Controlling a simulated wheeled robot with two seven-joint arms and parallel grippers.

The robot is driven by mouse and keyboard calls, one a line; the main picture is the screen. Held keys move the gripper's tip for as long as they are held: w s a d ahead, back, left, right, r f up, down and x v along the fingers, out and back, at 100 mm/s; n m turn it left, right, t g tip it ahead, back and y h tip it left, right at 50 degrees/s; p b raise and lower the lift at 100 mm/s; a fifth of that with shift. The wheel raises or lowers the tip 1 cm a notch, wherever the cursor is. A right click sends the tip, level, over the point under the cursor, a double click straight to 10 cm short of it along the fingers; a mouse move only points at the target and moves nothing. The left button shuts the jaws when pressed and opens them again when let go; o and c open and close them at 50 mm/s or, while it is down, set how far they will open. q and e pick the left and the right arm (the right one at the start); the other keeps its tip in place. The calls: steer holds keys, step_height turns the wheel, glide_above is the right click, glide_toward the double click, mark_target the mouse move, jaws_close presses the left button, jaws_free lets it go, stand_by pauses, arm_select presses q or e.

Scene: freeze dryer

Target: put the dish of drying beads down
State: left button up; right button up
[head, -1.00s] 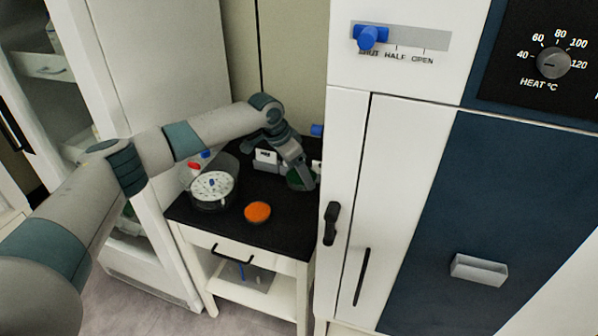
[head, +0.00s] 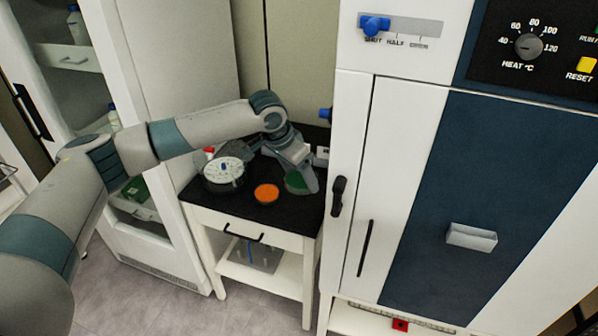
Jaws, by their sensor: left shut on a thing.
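My left gripper (head: 303,179) is over the right side of the black-topped cart (head: 237,207), pointing down. A dish with orange contents (head: 266,194) stands on the cart just left of the green one. Single beads are too small to make out. My right gripper is not in view.
A round vessel with a pale, perforated top (head: 223,172) stands on the cart's left. The dryer cabinet (head: 360,180) with its black handle (head: 338,196) rises close on the right. An open white cabinet (head: 170,150) stands left. A strip of black top at the front is bare.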

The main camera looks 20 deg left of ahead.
arm_select(q)
steer(key=s+r+n+y, duration=0.1)
steer(key=s+r+n, duration=0.1)
steer(key=s, duration=0.6)
steer(key=s+r+n+y+b, duration=0.1)
steer(key=s+n, duration=0.3)
steer(key=s, duration=0.5)
steer(key=shift+r+t, duration=0.3)
steer(key=shift+r, duration=0.5)
